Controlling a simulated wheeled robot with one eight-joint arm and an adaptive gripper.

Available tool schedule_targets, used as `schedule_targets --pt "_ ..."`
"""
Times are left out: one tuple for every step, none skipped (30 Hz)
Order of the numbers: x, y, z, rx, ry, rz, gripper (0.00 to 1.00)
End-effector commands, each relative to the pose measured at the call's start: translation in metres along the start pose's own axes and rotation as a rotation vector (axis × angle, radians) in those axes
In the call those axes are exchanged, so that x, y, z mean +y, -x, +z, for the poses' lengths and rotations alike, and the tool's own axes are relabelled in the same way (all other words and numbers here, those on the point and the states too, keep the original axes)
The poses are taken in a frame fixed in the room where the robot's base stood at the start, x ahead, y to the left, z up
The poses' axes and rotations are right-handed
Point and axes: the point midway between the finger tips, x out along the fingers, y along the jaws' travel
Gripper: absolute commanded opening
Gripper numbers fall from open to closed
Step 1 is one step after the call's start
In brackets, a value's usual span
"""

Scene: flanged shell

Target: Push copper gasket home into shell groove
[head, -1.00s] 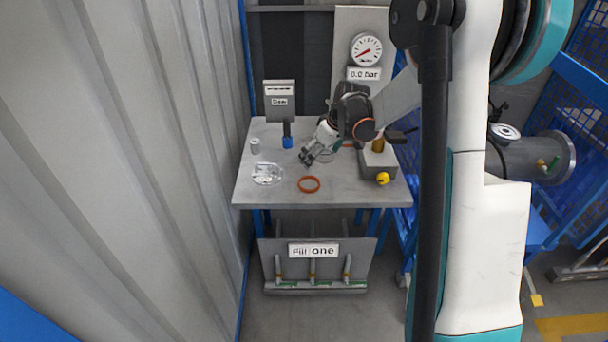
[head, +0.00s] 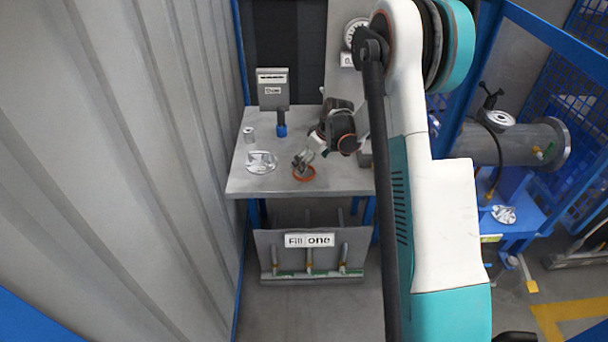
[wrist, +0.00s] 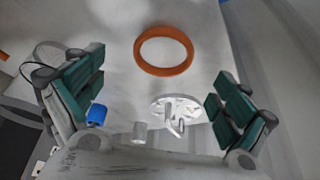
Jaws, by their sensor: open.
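The copper gasket is an orange ring (head: 304,179) lying flat near the front of the grey bench. It also shows in the wrist view (wrist: 165,70), whole and apart from both fingers. My gripper (head: 301,161) is open and empty. In the head view its fingertips overlap the ring's far edge; contact cannot be told. In the wrist view my spread fingers (wrist: 157,100) stand left and right, with the ring beyond them. The shell seems to be the grey flanged cylinder (head: 490,148) at the right. Its groove cannot be made out.
On the bench (head: 345,186) lie a clear-silvery disc (head: 262,162) and a small grey cylinder (head: 249,134). My arm hides the bench's right part. A corrugated wall (head: 150,170) runs close on the left.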

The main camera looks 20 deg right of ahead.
Motion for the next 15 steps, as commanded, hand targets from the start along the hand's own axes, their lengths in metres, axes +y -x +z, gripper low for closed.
schedule_targets --pt "-0.001 -0.006 0.001 0.000 0.001 0.000 0.94" --pt "-0.001 -0.009 0.001 0.000 0.001 0.000 0.94" --pt "-0.002 -0.015 0.001 0.000 0.002 0.000 0.94" --pt "-0.003 -0.019 0.001 0.000 0.002 -0.001 0.94" --pt "-0.004 -0.024 0.001 0.000 0.002 -0.001 0.94" --pt "-0.004 -0.031 0.001 0.000 0.002 -0.001 0.94" --pt "-0.004 -0.035 0.001 0.000 0.001 -0.001 0.94" --pt "-0.004 -0.039 0.001 0.000 0.001 0.000 0.94" --pt "-0.004 -0.044 0.001 0.000 0.001 0.000 0.94" --pt "-0.004 -0.046 0.001 0.000 0.000 0.000 0.94" --pt "-0.004 -0.048 0.001 0.000 0.000 0.000 0.94" --pt "-0.004 -0.049 0.001 0.000 0.000 0.000 0.94" --pt "-0.004 -0.049 0.001 0.000 0.000 0.000 0.94" --pt "-0.004 -0.049 0.001 0.000 0.000 0.000 0.94" --pt "-0.004 -0.048 0.001 0.000 0.000 0.000 0.94"
